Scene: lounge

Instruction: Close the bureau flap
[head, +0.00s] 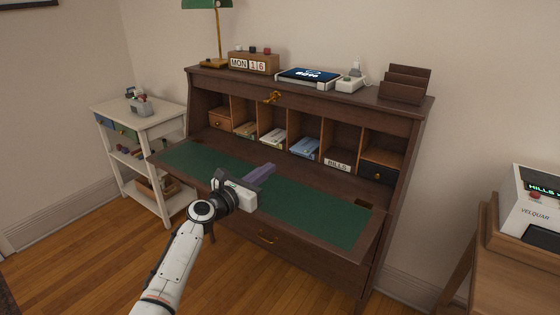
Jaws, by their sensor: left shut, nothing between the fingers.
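A dark wooden bureau (415,120) stands against the wall. Its flap (310,214) is down and open, with a green writing surface facing up, and the row of compartments behind it shows. My left gripper (270,170) is shut and empty. It appears over the middle of the flap in the picture; I cannot tell whether it touches the surface. My left arm and gripper hide part of the flap's front edge. A brass key or fitting (272,97) shows at the top middle of the bureau. My right gripper is not in view.
Papers (305,147) and a "BILLS" label (337,164) are in the compartments. A calendar block (253,62), a tablet (308,77), a lamp (216,40) and a letter rack (405,84) stand on top. A white trolley (160,116) is left, a wooden table (505,262) right.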

